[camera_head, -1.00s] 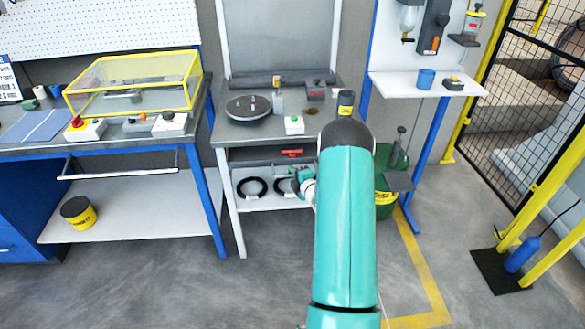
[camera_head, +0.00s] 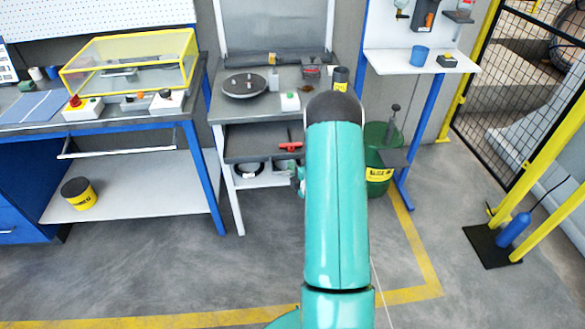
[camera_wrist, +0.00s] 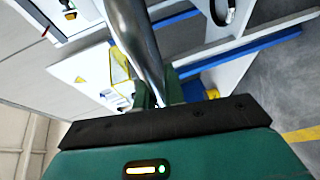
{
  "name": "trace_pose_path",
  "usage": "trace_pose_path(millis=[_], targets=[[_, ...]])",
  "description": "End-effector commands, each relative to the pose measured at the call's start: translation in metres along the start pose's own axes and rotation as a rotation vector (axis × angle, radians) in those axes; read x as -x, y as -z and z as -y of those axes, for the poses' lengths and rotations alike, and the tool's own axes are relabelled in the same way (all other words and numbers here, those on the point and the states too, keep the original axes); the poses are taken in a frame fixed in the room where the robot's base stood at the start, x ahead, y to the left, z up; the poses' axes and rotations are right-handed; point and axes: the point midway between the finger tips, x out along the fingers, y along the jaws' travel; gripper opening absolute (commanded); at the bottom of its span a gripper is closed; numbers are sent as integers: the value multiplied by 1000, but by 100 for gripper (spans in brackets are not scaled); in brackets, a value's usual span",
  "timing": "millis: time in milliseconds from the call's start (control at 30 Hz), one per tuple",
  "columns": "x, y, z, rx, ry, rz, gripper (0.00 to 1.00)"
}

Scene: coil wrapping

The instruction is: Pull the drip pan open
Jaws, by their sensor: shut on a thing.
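The drip pan (camera_head: 246,146) is a dark, shallow tray under the top of the middle bench. It sticks out past the bench's front edge, with a red tool (camera_head: 290,147) lying in it at the right. In the wrist view my gripper (camera_wrist: 157,96) is shut on a shiny metal bar (camera_wrist: 137,38), which looks like the pan's handle. In the head view my teal arm hides most of the gripper and the pan's right end.
Black rings (camera_head: 246,169) lie on the shelf below the pan. A turntable (camera_head: 245,84) stands on the bench top. A green bin (camera_head: 380,165) stands to the right of my arm. The floor in front of the bench is clear.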

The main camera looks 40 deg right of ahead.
Motion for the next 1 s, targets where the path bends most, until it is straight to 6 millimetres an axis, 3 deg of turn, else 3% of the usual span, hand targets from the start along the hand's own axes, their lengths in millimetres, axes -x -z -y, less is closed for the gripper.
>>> trace_pose_path(millis=[167,200,300,667,833,1000], targets=[[1,0,0,1,-2,1,0],[1,0,0,1,-1,1,13],[2,0,0,1,-1,1,32],[6,1,0,0,0,1,32],[28,0,0,0,0,2,32],[65,0,0,-1,1,2,32]])
